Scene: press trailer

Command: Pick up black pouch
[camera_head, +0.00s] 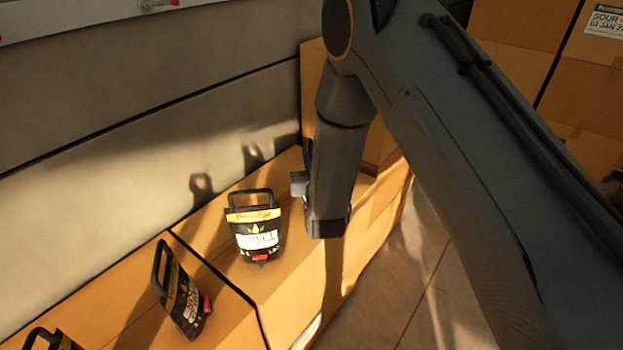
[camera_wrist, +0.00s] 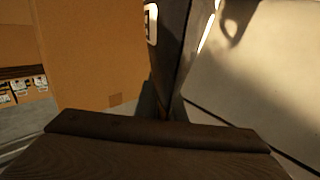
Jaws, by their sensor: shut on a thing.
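My gripper (camera_head: 326,222) hangs over the box tops, right of the nearest black pouch (camera_head: 255,238), with a gap between them. Its fingers are mostly hidden behind my arm in the camera_head view. In the camera_wrist view, a dark upright shape with a pale patch (camera_wrist: 172,50) stands ahead of my gripper; it looks like a held black pouch seen edge-on, but its face is hidden. The nearest pouch has a loop handle, a yellow band, a white label and a red spot. A second black pouch (camera_head: 181,295) stands to its left, and a third (camera_head: 50,339) is partly cut off.
Cardboard boxes (camera_head: 285,285) support the pouches along a grey wall (camera_head: 100,100). Taller boxes (camera_head: 580,80) stand at the right, behind my arm. Open floor (camera_head: 405,270) lies right of the box edge. A large box (camera_wrist: 95,50) fills the left of the camera_wrist view.

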